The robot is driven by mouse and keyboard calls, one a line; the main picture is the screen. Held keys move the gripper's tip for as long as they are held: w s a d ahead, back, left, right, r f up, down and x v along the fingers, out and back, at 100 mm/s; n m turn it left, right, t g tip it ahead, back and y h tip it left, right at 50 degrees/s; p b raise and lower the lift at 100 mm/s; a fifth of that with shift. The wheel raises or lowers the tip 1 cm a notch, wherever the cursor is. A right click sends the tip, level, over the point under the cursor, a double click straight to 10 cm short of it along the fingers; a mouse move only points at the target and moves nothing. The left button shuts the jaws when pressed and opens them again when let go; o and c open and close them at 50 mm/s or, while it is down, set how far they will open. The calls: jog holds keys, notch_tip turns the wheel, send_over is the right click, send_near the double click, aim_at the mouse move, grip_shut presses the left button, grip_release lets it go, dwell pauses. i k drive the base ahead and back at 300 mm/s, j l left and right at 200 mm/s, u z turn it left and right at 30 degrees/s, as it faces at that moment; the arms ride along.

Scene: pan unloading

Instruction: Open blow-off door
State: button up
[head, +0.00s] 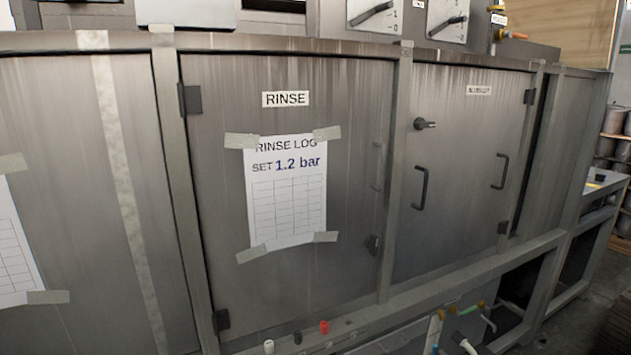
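The blow-off door (459,150) is the grey metal door right of centre, with a small label (479,90), too small to read clearly, near its top right. It sits flush in its frame and looks shut. A dark latch knob (424,124) is at its upper left. A black bar handle (420,188) is below the knob. A second bar handle (500,172) is further right on the panel. Dark hinges (530,97) are on its right edge. My gripper is not in view.
The rinse door (223,160), left of it, looks shut and carries a taped log sheet (286,190). Rotary switches (372,14) are on top of the cabinet. Hoses and fittings (470,315) are below the frame rail. Some floor (585,325) shows at lower right.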

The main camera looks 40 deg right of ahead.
aim_at(459, 172)
jog(key=z, duration=1.35)
